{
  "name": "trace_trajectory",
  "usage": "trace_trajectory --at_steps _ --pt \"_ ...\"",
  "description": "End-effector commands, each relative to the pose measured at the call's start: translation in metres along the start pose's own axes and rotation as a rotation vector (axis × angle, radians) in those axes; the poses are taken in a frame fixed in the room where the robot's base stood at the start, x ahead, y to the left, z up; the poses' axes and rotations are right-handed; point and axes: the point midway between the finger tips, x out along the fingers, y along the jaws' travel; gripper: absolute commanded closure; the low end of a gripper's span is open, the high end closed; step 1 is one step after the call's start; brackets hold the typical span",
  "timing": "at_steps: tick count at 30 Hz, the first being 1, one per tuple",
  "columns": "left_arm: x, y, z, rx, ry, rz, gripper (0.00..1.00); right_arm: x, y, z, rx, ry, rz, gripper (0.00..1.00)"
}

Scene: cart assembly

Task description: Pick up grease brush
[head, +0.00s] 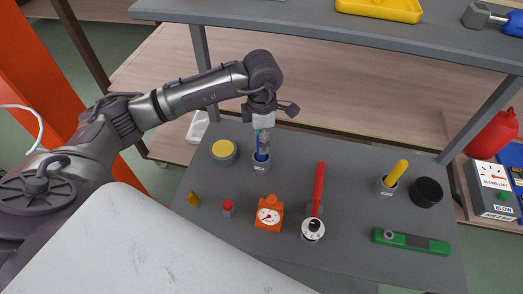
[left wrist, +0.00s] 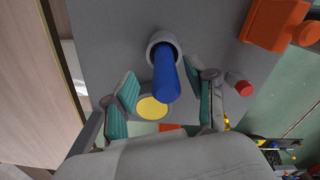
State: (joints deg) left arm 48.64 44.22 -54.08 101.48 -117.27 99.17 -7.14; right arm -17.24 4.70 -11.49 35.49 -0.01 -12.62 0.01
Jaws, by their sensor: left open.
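A blue handle (head: 262,155) stands in a small grey holder (head: 261,168) on the grey shelf; I take it as the grease brush, but its lower end is hidden in the holder. The left wrist view shows the blue handle (left wrist: 166,75) rising from the round holder rim (left wrist: 153,42). My left gripper (head: 262,132) is right above the holder, pointing down. In the left wrist view its teal-padded fingers (left wrist: 168,100) are apart, with the handle's end between them and no clear contact. A yellow handle (head: 397,172) stands in another holder. My right gripper is not in view.
A yellow-topped tin (head: 223,149) stands close left of the blue handle. An orange gauge (head: 269,214), a red-handled tool (head: 318,190), a black round piece (head: 426,192) and a green level (head: 410,242) are on the same shelf. An upper shelf (head: 350,35) overhangs behind.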

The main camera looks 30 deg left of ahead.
Motion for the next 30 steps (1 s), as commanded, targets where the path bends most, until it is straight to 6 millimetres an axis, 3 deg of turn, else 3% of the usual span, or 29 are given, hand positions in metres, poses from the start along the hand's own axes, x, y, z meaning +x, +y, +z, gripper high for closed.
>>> trace_trajectory --at_steps 9,18,28,30 --pt "0.043 -0.006 -0.004 0.0 0.002 -0.004 0.44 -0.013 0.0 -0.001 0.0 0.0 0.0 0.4" --pt "0.049 -0.005 -0.004 0.001 0.001 -0.002 0.44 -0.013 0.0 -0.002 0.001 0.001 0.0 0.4" --pt "0.048 -0.005 -0.004 0.001 0.001 -0.002 0.99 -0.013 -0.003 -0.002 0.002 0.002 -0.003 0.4" --pt "0.048 -0.005 -0.004 0.001 0.001 -0.002 1.0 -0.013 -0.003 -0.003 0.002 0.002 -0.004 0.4"
